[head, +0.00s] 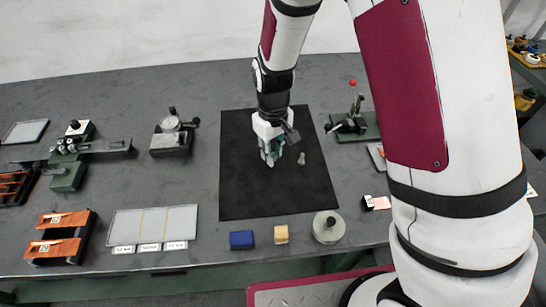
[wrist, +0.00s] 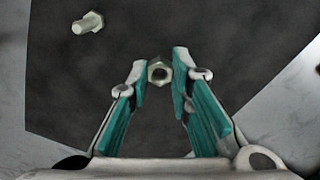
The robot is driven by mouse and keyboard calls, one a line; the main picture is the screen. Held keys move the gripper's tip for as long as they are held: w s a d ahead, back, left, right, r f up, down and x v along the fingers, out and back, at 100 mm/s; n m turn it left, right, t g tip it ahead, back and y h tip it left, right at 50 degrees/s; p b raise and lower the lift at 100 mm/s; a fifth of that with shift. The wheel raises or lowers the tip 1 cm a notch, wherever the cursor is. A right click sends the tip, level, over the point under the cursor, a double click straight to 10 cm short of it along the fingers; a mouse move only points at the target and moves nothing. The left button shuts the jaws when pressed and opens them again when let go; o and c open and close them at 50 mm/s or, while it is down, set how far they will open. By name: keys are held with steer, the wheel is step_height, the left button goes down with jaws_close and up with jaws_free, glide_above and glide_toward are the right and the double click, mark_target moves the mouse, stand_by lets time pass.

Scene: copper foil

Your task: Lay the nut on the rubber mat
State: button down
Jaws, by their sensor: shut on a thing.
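The nut (wrist: 159,72) is a small grey metal hexagon, its hole facing the wrist camera. My gripper (wrist: 159,66) is shut on it, the nut between the tips of its teal-padded fingers. In the head view my gripper (head: 269,158) points down over the black rubber mat (head: 245,195), and I cannot make out the nut there. The mat also fills most of the wrist view (wrist: 235,45). I cannot tell whether the nut touches the mat or is just above it.
A pale bolt (head: 301,159) lies on the mat right of my gripper; it is at upper left in the wrist view (wrist: 88,23). A blue block (head: 241,240), a tan block (head: 281,235) and a round metal piece (head: 328,228) stand before the mat. The mat's left part is clear.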

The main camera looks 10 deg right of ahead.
steer(key=shift+f, duration=1.35)
steer(key=shift+f, duration=0.1)
steer(key=shift+f, duration=0.1)
steer(key=c, duration=1.5)
jaws_free()
steer(key=shift+o, duration=0.2)
steer(key=s+d+r+m+t, duration=0.1)
steer(key=d+r, duration=0.1)
steer(key=r, duration=0.8)
steer(key=s+d+r, duration=0.1)
steer(key=s+r, duration=0.1)
steer(key=r, duration=0.8)
steer(key=s+d+r+m+t, duration=0.2)
steer(key=s+d+r, duration=0.3)
steer(key=s, duration=0.4)
steer(key=s+d+r+m+t, duration=0.2)
steer(key=s+d+r, duration=0.3)
steer(key=s, duration=0.3)
steer(key=shift+s+d+r+m, duration=0.4)
steer(key=shift+r+m, duration=0.1)
steer(key=shift+r, duration=0.3)
